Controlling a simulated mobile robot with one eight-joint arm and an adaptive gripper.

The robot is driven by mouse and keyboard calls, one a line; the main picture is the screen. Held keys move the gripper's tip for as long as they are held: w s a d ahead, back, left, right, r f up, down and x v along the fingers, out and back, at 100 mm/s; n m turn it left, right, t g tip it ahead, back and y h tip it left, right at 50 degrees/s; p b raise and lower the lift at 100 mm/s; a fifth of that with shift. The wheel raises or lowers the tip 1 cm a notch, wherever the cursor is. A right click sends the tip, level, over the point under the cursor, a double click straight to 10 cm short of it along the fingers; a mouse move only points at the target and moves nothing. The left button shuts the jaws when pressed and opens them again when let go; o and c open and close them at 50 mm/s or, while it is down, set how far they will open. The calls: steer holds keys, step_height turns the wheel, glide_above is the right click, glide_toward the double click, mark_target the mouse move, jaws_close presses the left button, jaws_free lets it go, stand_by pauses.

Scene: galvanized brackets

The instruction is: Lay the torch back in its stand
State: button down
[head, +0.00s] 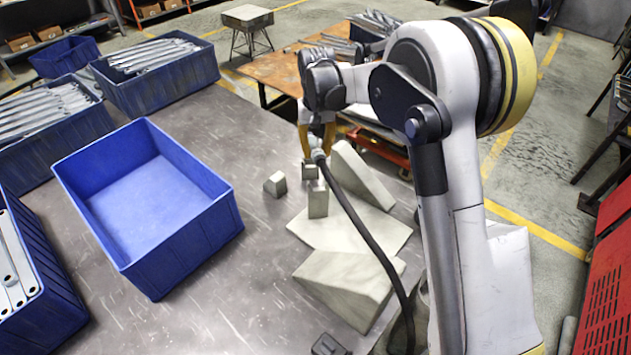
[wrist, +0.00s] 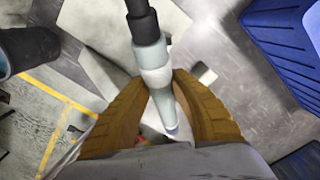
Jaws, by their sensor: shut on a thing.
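My gripper (head: 318,138) has yellow-brown fingers and is shut on the torch (head: 318,155), above the far part of the table. In the wrist view, the fingers of my gripper (wrist: 163,82) close around the pale grey body of the torch (wrist: 150,55), with its black part toward the top edge. A black cable (head: 362,228) runs from the torch down to the right. Below are a pale flat plate (head: 330,232), a small upright block (head: 318,200), a tall wedge (head: 357,172) and a larger wedge (head: 345,280). I cannot tell which piece is the stand.
An empty blue crate (head: 222,210) stands left of the pale pieces. Blue crates with metal brackets (head: 155,55) line the left side. A small loose block (head: 275,184) lies between crate and plate. The dark table (head: 225,310) is clear at the front middle.

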steer(key=shift+s, duration=0.1)
step_height(320, 180, down, 10)
steer(key=b, duration=0.3)
steer(key=shift+r+b, duration=0.25)
steer(key=shift+b, duration=0.1)
steer(key=c, duration=1.2)
jaws_free()
steer(key=r+p, duration=0.1)
steer(key=r, duration=0.2)
steer(key=r+p, duration=0.2)
steer(key=r, duration=0.2)
steer(key=r+p, duration=0.1)
steer(key=r, duration=0.2)
steer(key=shift+w+a+r, duration=0.1)
steer(key=shift+w+r, duration=0.15)
